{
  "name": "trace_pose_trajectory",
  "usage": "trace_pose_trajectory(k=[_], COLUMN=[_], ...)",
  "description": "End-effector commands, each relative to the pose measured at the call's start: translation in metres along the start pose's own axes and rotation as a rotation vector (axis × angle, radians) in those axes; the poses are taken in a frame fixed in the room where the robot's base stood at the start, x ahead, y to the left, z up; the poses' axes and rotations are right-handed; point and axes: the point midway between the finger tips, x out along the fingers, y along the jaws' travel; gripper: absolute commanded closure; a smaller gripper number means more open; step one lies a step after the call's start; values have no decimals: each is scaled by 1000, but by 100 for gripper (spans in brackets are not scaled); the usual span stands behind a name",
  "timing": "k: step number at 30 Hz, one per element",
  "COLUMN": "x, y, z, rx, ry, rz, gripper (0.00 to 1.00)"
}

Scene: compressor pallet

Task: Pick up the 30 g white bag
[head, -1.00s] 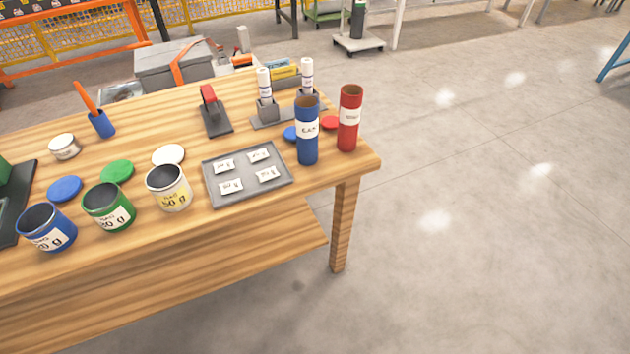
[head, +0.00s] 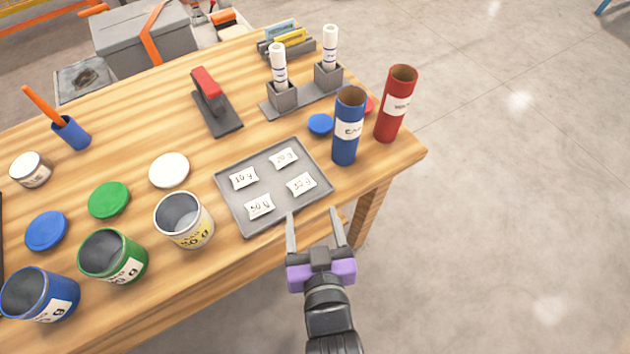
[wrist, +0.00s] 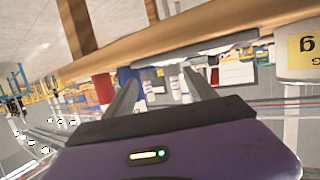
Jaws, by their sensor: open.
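Several small white bags lie flat on a grey tray (head: 237,211). They are a far left bag (head: 243,177), a far right bag (head: 284,157), a near left bag (head: 260,206) and a near right bag (head: 301,184). Their labels are too blurred to tell surely which is 30 g. My gripper (head: 312,212) is open and empty, by the tray's near right corner at the table's front edge. In the wrist view its two fingers (wrist: 160,76) are apart with nothing between them; no bag shows clearly there.
Open white (head: 184,222), green (head: 112,257) and blue (head: 40,296) tins stand left of the tray. A blue tube (head: 347,128) and a red tube (head: 396,105) stand upright behind it to the right. A red-handled tool (head: 212,101) and bottle stand (head: 283,98) are behind.

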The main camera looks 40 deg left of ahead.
Motion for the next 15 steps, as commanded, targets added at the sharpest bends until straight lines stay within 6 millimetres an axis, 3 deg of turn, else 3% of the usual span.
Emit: trace_pose_trajectory(k=[3,15], x=[10,53], y=[-9,-10], z=[-6,-6], rx=[-8,-9], ry=[1,1], rz=[-15,-16], gripper=[35,35])
